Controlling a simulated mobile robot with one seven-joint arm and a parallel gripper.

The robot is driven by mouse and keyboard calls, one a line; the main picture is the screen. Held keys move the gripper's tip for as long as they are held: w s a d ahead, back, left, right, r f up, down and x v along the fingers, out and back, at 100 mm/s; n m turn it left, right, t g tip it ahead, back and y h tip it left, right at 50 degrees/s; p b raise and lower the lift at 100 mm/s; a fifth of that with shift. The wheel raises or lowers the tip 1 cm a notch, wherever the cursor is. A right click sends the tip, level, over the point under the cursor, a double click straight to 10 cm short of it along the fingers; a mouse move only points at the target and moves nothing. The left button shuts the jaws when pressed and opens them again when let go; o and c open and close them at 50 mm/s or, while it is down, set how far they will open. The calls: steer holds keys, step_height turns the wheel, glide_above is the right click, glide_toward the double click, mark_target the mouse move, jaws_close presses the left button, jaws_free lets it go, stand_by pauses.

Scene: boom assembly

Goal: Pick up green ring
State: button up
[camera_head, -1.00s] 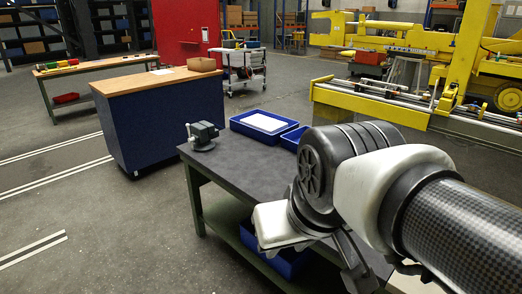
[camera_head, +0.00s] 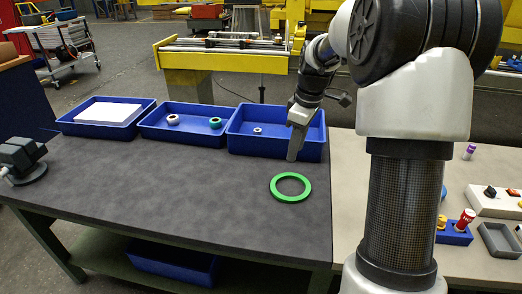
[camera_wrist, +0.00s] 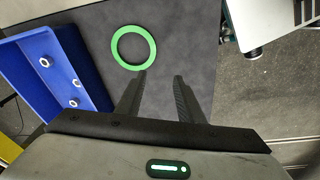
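A flat green ring (camera_head: 290,199) lies on the dark grey worktop (camera_head: 180,190), near its right edge. It also shows whole in the wrist view (camera_wrist: 114,47), just beyond the fingertips and a little left of them. My gripper (camera_head: 292,158) points down in the head view, in front of the right blue bin and just behind the ring as seen there. In the wrist view my gripper (camera_wrist: 161,76) has its two fingers apart with nothing between them. It is not touching the ring.
Three blue bins line the worktop's back edge: the left bin (camera_head: 72,125) with a white block, the middle bin (camera_head: 160,137) and the right bin (camera_head: 240,146) with small round parts. A vise (camera_head: 22,160) stands at left. A beige table (camera_head: 345,180) with small parts adjoins at right.

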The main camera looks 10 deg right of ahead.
steer(key=n, duration=0.1)
glide_toward(286, 197)
steer(key=shift+d+f+g+y+b, duration=0.2)
steer(key=shift+f+g+y+b, duration=0.1)
steer(key=shift+f+b, duration=0.4)
steer(key=shift+w+a+f, duration=0.15)
steer(key=shift+f, duration=0.9)
steer(key=shift+w+a+f, duration=0.15)
steer(key=shift+f, duration=0.95)
steer(key=shift+w+a+f, duration=0.15)
steer(key=shift+f, duration=0.9)
jaws_close()
